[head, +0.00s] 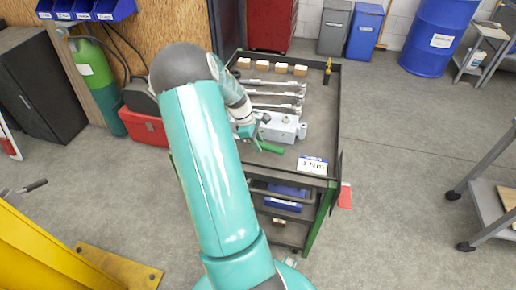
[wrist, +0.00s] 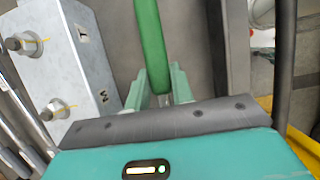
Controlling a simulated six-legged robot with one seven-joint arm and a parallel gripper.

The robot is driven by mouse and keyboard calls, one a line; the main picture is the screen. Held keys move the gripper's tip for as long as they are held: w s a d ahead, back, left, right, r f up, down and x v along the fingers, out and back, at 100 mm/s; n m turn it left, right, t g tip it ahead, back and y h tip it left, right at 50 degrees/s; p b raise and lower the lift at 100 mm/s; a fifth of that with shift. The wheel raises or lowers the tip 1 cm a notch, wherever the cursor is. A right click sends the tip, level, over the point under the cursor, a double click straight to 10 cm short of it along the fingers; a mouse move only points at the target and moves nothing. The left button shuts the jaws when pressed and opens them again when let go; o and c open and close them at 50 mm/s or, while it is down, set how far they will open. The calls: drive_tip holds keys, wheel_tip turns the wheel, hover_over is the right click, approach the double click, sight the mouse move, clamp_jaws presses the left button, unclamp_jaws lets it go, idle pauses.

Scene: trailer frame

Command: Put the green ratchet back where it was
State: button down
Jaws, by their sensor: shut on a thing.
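The green ratchet (head: 270,148) shows as a green handle on the cart top in the head view, beside the front of a grey metal block (head: 284,128). In the wrist view its green handle (wrist: 151,45) runs up from between my two pale green fingers. My gripper (head: 257,144) is shut on the handle; in the wrist view the fingers (wrist: 162,92) stand on either side of it. The ratchet's head is out of sight. I cannot tell whether the ratchet touches the cart top.
The cart's dark top tray (head: 322,115) has a raised rim. Several wrenches (head: 275,95) lie behind the block, and wooden blocks (head: 281,68) line the back. A white label card (head: 312,164) is at the front right. The tray's right side is mostly clear.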

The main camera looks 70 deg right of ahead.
sight(258, 155)
drive_tip(key=shift+d+f, duration=0.1)
drive_tip(key=shift+f, duration=1.55)
drive_tip(key=shift+f, duration=0.15)
drive_tip(key=c, duration=1.2)
unclamp_jaws()
drive_tip(key=v, duration=1.2)
drive_tip(key=shift+r, duration=0.25)
